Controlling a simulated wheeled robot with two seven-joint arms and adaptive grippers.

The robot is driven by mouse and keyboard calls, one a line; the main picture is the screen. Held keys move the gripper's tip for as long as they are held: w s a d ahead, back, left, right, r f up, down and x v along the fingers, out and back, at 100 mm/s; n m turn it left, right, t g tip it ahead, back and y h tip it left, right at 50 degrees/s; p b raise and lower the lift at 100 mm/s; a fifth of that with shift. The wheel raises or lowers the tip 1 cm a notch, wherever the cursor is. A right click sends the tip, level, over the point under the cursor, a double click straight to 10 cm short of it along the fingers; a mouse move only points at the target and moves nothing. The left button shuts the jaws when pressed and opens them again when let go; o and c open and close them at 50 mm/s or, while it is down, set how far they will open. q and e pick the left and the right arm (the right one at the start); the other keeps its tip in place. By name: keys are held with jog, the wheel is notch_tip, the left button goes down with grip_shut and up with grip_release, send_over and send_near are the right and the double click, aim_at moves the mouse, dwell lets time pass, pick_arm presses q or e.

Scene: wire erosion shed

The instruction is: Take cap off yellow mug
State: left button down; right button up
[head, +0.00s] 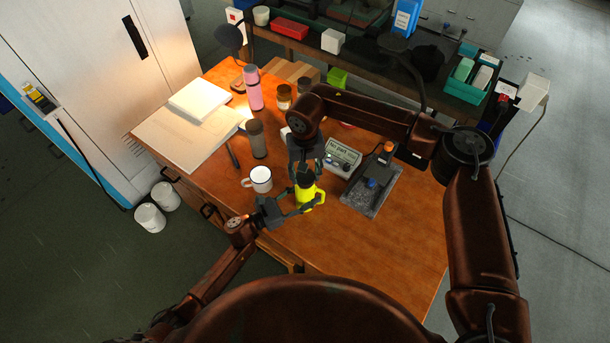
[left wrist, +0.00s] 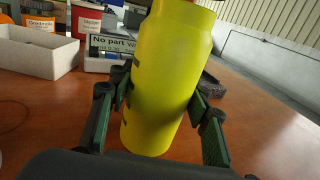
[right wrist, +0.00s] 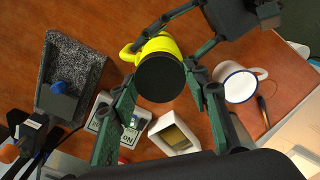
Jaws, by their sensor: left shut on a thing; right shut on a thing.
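The yellow mug (head: 307,198) is a tall bottle-like body with a side handle, near the front middle of the wooden table. My left gripper (head: 294,206) is shut around its body; in the left wrist view the fingers press the yellow mug (left wrist: 162,85) from both sides. The black cap (right wrist: 160,78) is round and sits at the mug's top in the right wrist view. My right gripper (right wrist: 160,88) comes from above, shut on the cap with a finger on each side. In the head view the cap is small and dark; whether a gap separates it from the mug is unclear.
A white mug (head: 258,179) stands close left of the yellow mug. A grey tumbler (head: 256,139) and pink bottle (head: 253,90) stand behind. The table's front right is clear.

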aim_at(305, 177)
pick_arm(q)
jog(key=shift+r, duration=0.1)
pick_arm(e)
jog(key=shift+r, duration=0.2)
jog(key=shift+r, duration=1.95)
pick_arm(q)
jog(key=c, duration=1)
grip_release()
jog(key=shift+o, duration=0.2)
